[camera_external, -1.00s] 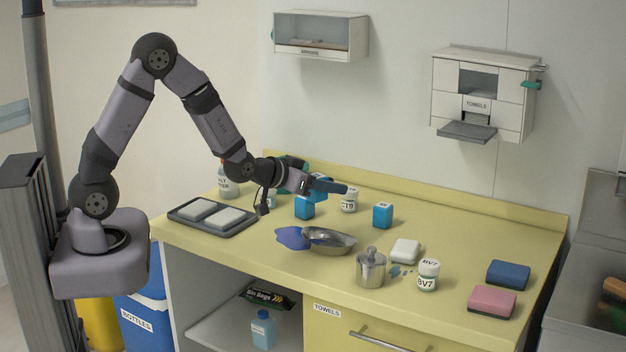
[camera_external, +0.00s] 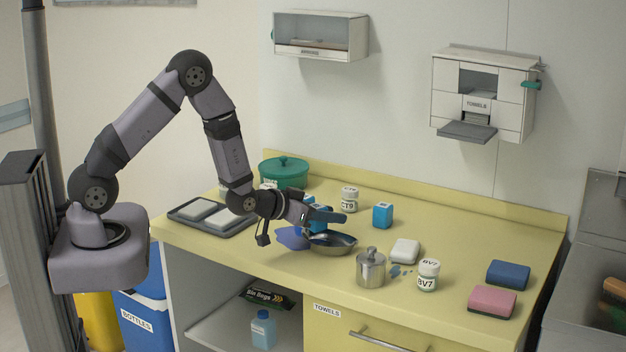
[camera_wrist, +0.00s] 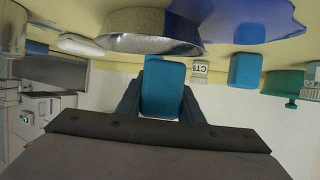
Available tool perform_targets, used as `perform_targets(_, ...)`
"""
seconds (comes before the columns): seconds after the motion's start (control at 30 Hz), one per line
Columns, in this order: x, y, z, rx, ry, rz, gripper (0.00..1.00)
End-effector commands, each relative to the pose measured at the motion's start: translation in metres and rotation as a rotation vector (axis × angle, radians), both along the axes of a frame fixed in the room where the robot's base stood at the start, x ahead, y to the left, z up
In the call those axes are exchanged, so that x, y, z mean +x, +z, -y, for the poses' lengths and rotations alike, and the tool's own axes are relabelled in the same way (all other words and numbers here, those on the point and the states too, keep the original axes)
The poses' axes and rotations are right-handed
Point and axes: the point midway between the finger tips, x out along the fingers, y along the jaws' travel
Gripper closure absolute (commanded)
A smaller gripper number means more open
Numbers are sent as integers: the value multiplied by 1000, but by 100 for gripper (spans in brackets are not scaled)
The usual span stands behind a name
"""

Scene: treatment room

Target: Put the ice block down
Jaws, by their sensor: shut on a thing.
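The ice block shows as a blue block (camera_external: 318,224) held at the end of my arm, over the counter. My gripper (camera_external: 325,214) is shut on it. In the wrist view the held block (camera_wrist: 162,88) sits between my two fingers. In the external view it appears just above the back rim of a metal dish (camera_external: 334,245), partly hidden by my fingers. Whether it touches anything is unclear. A second blue block (camera_external: 382,215) stands to the right. Another blue block (camera_external: 308,199) is mostly hidden behind my gripper and shows in the wrist view (camera_wrist: 245,70).
A blue flat patch (camera_external: 291,238) lies left of the dish. A CT9 jar (camera_external: 349,199) and a green lidded pot (camera_external: 284,172) stand behind. A metal canister (camera_external: 370,269), white bar (camera_external: 405,251) and BV7 jar (camera_external: 428,275) are right. The counter (camera_external: 460,245) has free room.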

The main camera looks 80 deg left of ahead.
Motion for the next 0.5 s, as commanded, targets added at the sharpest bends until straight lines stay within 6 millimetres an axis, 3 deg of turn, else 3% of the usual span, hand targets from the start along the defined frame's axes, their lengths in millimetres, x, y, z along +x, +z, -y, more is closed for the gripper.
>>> perform_targets(0.5,0,-7,0,1,0,3,90)
